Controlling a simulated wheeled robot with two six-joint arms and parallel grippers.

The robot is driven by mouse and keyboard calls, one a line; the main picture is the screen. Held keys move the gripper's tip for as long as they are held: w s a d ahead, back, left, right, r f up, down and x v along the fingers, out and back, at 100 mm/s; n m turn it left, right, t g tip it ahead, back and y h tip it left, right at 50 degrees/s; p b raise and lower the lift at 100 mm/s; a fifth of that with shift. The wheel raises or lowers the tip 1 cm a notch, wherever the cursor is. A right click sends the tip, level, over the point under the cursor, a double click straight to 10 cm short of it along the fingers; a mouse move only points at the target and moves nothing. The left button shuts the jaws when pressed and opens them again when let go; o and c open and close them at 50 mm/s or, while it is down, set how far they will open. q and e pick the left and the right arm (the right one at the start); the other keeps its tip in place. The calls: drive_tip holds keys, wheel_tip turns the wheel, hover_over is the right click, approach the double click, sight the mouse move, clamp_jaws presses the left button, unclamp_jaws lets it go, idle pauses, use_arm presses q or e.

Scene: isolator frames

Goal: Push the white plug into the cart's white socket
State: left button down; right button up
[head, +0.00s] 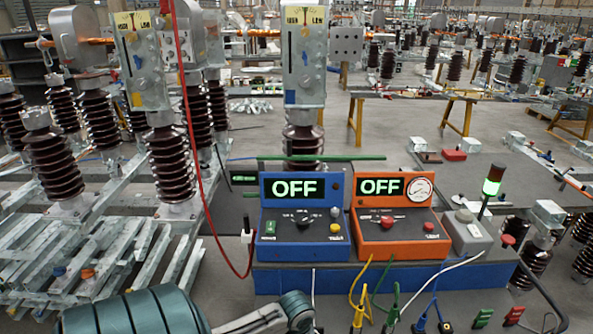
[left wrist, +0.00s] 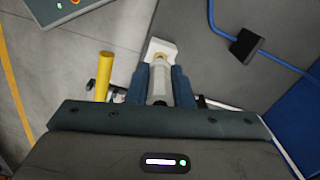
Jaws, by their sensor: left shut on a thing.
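In the left wrist view my left gripper (left wrist: 160,88) is shut on the white plug (left wrist: 158,82), a pale cylinder between its two dark blue fingers. A square white block with a tan centre (left wrist: 160,49) shows just beyond the fingertips, in line with the plug. I cannot tell whether it is the socket or part of the plug, or whether they touch. In the head view my left arm comes in at the bottom left and its gripper is out of frame. The cart's blue front (head: 350,278) is in view; I cannot make out a white socket on it. My right gripper is not in view.
A blue box (head: 304,219) and an orange box (head: 395,219), both reading OFF, stand on the cart. A signal lamp (head: 493,187) glows green. Coloured cables hang in front. A yellow post (left wrist: 103,78) and a black block (left wrist: 246,45) on a blue cable flank my gripper.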

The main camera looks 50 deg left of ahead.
use_arm(q)
drive_tip(key=shift+f+b, duration=0.35)
drive_tip(key=shift+f, duration=0.95)
drive_tip(key=c, duration=1.2)
unclamp_jaws()
wheel_tip(320, 180, up, 10)
drive_tip(key=shift+f+b, duration=0.2)
drive_tip(key=shift+b, duration=0.8)
drive_tip(key=shift+r, duration=0.6)
drive_tip(key=shift+d, duration=0.1)
